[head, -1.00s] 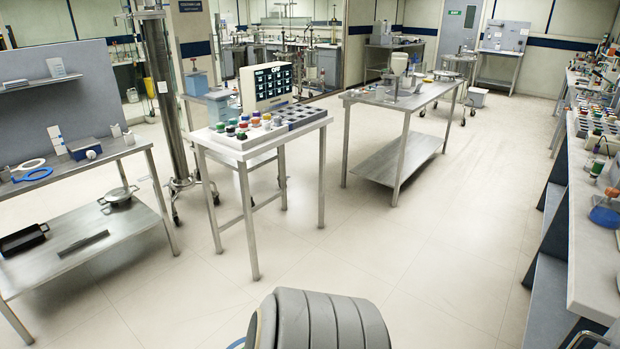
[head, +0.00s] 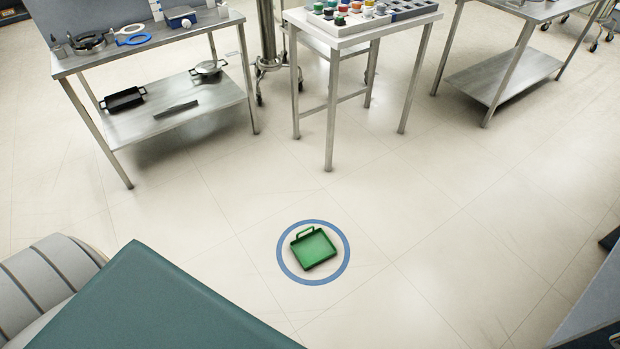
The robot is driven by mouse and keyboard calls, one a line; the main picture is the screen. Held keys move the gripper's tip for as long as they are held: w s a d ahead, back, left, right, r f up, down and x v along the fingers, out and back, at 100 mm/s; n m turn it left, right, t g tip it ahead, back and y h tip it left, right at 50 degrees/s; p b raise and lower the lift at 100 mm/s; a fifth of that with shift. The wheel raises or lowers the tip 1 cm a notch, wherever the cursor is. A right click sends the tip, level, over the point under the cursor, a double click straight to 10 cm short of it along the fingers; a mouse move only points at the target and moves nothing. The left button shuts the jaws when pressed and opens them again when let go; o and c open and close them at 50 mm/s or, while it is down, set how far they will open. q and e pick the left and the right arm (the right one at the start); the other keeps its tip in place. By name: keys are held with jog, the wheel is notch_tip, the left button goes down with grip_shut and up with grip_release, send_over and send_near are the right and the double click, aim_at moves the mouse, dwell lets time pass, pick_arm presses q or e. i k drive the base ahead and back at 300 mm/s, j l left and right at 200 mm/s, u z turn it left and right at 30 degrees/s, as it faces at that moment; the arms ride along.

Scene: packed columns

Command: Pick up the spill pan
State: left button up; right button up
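A green, shallow, square pan with a raised handle, which looks like the spill pan (head: 314,250), lies on the floor in the lower middle of the head view. It sits inside a blue ring (head: 345,266) marked on the floor. Its handle is at its upper left side. Nothing touches or covers the pan. Neither of my grippers shows in the head view.
A steel bench (head: 188,122) with a lower shelf holding a black tray (head: 123,100) and a lidded pot (head: 208,69) stands at upper left. A small table (head: 345,42) with colored caps stands behind the pan. Open floor surrounds the ring. A grey surface edge (head: 590,305) is at lower right.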

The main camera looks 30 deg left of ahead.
aim_at(314, 247)
jog(key=u, duration=0.9)
